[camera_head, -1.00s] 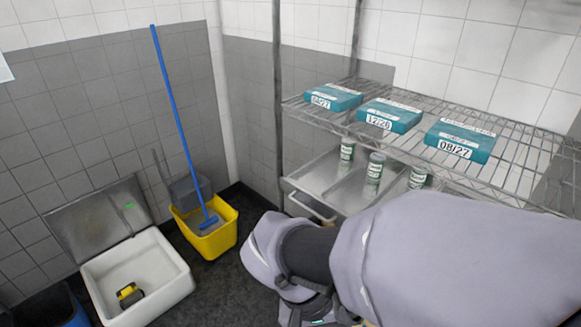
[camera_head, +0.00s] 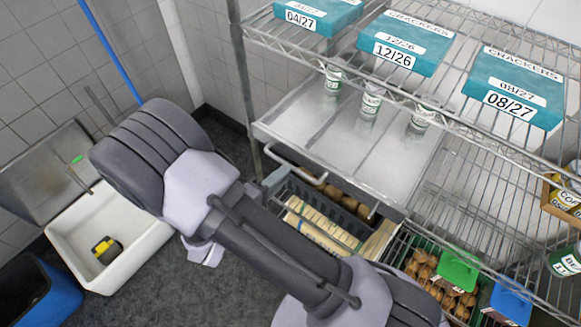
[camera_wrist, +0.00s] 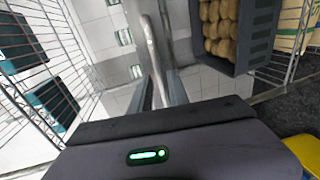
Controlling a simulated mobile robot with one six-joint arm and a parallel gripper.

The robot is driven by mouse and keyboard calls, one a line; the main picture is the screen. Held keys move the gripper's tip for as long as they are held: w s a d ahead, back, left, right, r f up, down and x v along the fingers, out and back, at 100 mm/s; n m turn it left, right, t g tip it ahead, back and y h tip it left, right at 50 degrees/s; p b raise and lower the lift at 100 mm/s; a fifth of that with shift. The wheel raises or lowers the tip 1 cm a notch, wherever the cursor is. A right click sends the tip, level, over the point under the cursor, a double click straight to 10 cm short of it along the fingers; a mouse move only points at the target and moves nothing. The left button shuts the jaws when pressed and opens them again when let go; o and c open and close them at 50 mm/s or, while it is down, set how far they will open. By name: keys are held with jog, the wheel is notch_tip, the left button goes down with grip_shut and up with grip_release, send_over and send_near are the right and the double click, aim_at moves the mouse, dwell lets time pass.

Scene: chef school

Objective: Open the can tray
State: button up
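The can tray (camera_head: 337,147) is a flat, shiny metal tray on the rack below the cracker boxes. Small white-and-green cans (camera_head: 369,104) stand towards its back. A metal bar handle (camera_head: 299,166) runs along its front; in the wrist view the handle (camera_wrist: 152,45) runs down towards the fingers. My gripper (camera_head: 274,180) is at the left end of the handle, in front of the tray. In the wrist view my gripper (camera_wrist: 158,92) is open, its two fingers on either side of the bar. Whether a finger touches it I cannot tell.
Teal cracker boxes (camera_head: 405,45) lie on the wire shelf above. A dark crate (camera_head: 335,207) with potatoes sits below the tray, with a green-tagged basket (camera_head: 458,270) to the right. A white sink (camera_head: 130,240) and blue bin (camera_head: 38,290) are at left.

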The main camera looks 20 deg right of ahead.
aim_at(291, 166)
jog(key=x, duration=0.5)
jog(key=shift+a, duration=0.1)
grip_shut()
dwell(1.2)
